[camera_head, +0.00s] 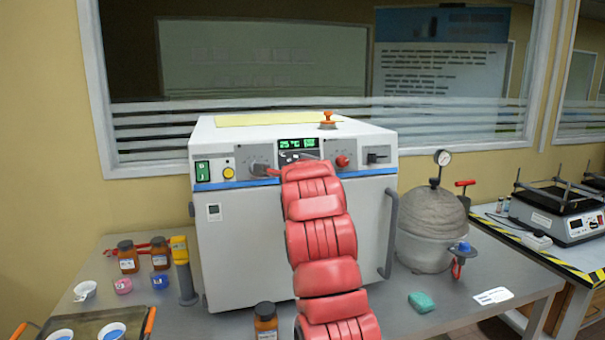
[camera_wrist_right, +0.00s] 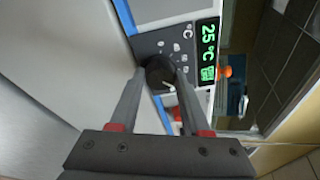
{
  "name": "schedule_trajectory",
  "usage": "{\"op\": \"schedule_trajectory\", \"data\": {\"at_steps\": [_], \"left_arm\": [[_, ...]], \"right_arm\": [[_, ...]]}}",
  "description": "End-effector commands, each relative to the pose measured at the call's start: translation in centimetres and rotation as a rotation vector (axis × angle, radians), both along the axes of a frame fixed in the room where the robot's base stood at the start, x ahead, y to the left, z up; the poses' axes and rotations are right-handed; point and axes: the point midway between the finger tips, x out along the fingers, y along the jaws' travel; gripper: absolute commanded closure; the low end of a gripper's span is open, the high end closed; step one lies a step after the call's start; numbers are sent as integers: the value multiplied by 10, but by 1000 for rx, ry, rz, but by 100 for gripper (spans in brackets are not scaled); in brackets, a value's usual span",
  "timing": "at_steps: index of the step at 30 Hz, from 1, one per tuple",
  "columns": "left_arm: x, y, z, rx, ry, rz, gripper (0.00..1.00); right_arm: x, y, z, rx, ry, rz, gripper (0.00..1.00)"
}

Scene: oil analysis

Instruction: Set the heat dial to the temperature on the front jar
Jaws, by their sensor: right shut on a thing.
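A white oven-like machine (camera_head: 240,245) stands on the bench, with a green display (camera_head: 297,143) reading 25 °C. The display also shows in the right wrist view (camera_wrist_right: 208,50). My right gripper (camera_wrist_right: 162,75) is shut on the dial, one finger on each side. In the head view my red right arm hides part of the machine's front. The front jar (camera_head: 265,322) is brown with a white label too small to read. My left gripper is not in view.
Two more brown jars (camera_head: 128,258) (camera_head: 160,254) stand at the left, by small pink and blue pots. A yellow-topped post (camera_head: 181,262) stands beside the machine. A grey vessel with a gauge (camera_head: 428,230) and a green block (camera_head: 421,302) are at the right.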

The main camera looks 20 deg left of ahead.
Motion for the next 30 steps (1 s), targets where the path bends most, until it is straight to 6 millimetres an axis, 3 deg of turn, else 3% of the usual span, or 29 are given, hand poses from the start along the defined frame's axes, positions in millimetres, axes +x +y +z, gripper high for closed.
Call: {"op": "schedule_trajectory", "data": {"at_steps": [12, 13, 18, 30], "left_arm": [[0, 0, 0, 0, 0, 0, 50], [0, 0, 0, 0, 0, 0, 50], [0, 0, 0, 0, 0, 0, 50], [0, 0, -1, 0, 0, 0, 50]], "right_arm": [[0, 0, 1, 8, 3, -1, 100], [0, 0, 1, 8, 3, -1, 51], [0, 0, 0, 6, 3, 0, 23], [-4, -1, 1, 5, 2, -1, 23]]}}
